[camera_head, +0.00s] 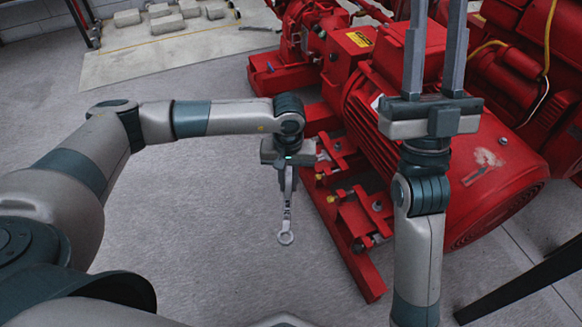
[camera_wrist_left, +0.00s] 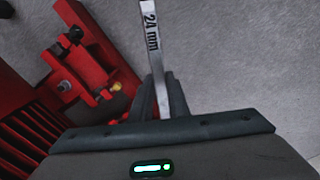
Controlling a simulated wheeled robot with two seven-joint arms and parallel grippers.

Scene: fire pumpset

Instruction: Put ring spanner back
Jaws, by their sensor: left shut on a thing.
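The ring spanner (camera_head: 286,232) is a grey metal bar with a ring at its lower end. My left gripper (camera_head: 288,192) is shut on it and points down above the grey floor, just left of the red pump frame. In the left wrist view the spanner's shank (camera_wrist_left: 151,30) is marked "24 mm" and runs between the fingers (camera_wrist_left: 160,95); its ring end is outside that view. My right gripper (camera_head: 434,50) points up in front of the red motor, its two long fingers spread apart and nothing between them.
The red motor and pump (camera_head: 375,110) fill the right, on a red base frame (camera_head: 350,245) with bolts close to my left gripper. A pale mat (camera_head: 165,50) with several grey blocks lies at the back left. A dark bar (camera_head: 525,275) crosses the lower right. The floor at left is clear.

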